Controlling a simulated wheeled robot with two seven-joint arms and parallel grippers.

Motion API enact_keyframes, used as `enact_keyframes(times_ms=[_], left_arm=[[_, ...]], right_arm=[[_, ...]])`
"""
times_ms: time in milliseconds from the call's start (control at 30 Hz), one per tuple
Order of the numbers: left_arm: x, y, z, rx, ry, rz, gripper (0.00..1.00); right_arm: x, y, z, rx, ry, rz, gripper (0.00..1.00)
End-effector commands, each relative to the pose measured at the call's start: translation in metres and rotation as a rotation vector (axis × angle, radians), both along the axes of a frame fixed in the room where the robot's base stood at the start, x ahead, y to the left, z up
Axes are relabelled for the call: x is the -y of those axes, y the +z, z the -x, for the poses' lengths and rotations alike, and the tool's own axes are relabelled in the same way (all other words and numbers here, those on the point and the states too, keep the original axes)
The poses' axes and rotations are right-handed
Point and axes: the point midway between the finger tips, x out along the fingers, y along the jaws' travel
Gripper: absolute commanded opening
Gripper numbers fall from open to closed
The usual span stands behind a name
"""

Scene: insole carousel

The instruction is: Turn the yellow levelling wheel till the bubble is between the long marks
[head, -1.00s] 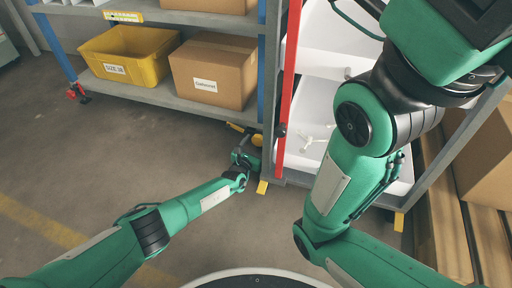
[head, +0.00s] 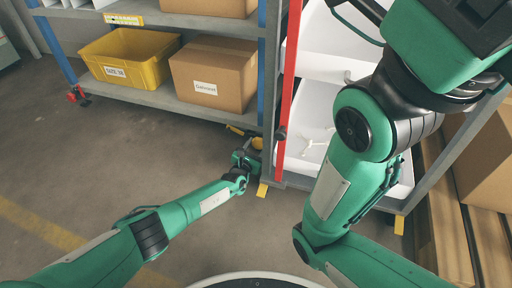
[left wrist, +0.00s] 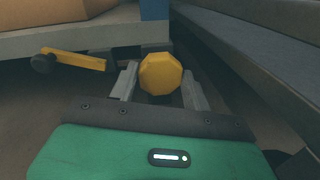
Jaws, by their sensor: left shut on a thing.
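The yellow levelling wheel (left wrist: 160,74) is a faceted knob low down, near the foot of the shelf. In the head view the wheel (head: 257,143) shows small beside the blue and grey post. My left gripper (left wrist: 160,88) has one grey finger on each side of the wheel and is shut on it; in the head view the gripper (head: 246,157) reaches it from the lower left. A yellow-framed strip with dark marks (head: 124,18) sits on the shelf edge; it is too small to read a bubble in it.
A yellow lever with a black knob (left wrist: 75,60) lies left of the wheel. The shelf (head: 170,98) holds a yellow bin (head: 128,58) and a cardboard box (head: 213,75). A red post (head: 288,90) and white trays stand to the right. Floor left of my arm is open.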

Motion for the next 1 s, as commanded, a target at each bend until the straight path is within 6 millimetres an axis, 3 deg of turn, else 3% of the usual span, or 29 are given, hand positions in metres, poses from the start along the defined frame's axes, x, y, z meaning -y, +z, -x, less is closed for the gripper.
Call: enact_keyframes(times_ms=[500,1000], left_arm=[[0.0021,0.0004,0.0013,0.111,-0.002,-0.347,0.25],[0.0031,-0.0005,0.0018,0.151,-0.004,-0.468,0.25]], right_arm=[[0.0016,0.0062,-0.0005,0.003,-0.005,-0.005,0.70],[0.0027,0.0063,-0.0038,-0.006,-0.011,-0.006,0.70]])
